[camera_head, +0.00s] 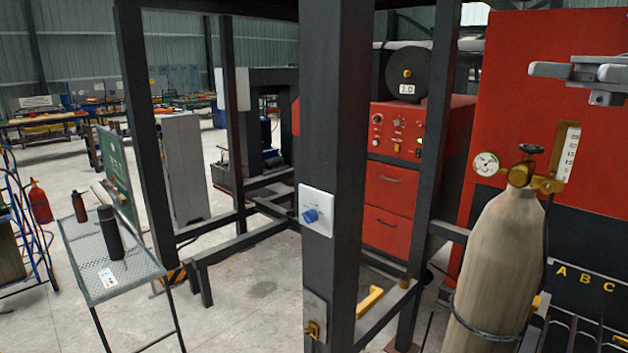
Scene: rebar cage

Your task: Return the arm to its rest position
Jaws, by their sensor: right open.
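My right gripper (570,72) is at the top right, grey, in front of a large red panel (520,110). It is open, and I see nothing between its fingers. It hangs above and to the right of the gas cylinder's valve and is apart from it. My left gripper is not in view.
A dark steel post (335,130) with a blue-knobbed white box (317,211) stands in the middle. A gas cylinder (500,265) with a gauge (486,163) stands at right. A red welding machine (395,185) is behind. A mesh table (85,235) holds bottles at left.

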